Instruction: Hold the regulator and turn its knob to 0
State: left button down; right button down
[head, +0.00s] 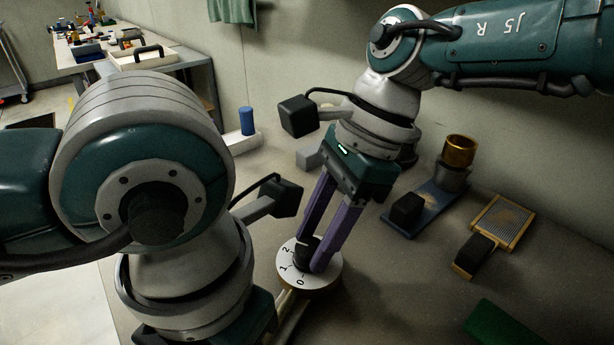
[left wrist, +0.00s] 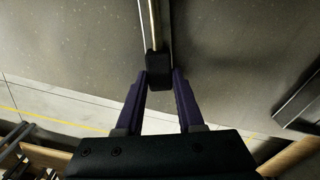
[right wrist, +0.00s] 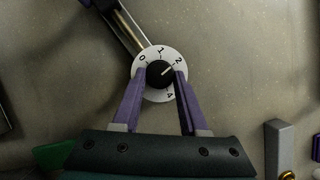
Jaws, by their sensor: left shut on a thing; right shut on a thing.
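The regulator has a round white dial (head: 322,280) with black numbers and a black knob (right wrist: 157,74) at its centre. In the right wrist view, a light mark on the knob points up and right, near the 2; the 0 is at the dial's upper left. My right gripper (right wrist: 160,76) is shut on the knob, one purple finger on each side. A metal rod (left wrist: 156,25) runs from the dial to a black end piece (left wrist: 157,64). My left gripper (left wrist: 160,80) is shut on that end piece. My left arm hides this grip in the head view.
To the right are a brass cup (head: 461,150) on a blue-based stand, a framed mesh plate (head: 502,222), a black-topped block (head: 474,252) and a green object (head: 505,326). A blue cylinder (head: 247,120) stands near the wall. Bare tabletop surrounds the dial.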

jog(key=shift+n, duration=0.3)
jog(key=shift+c, duration=2.2)
grip_release()
jog(key=shift+r, duration=0.1)
jog(key=v, duration=1.2)
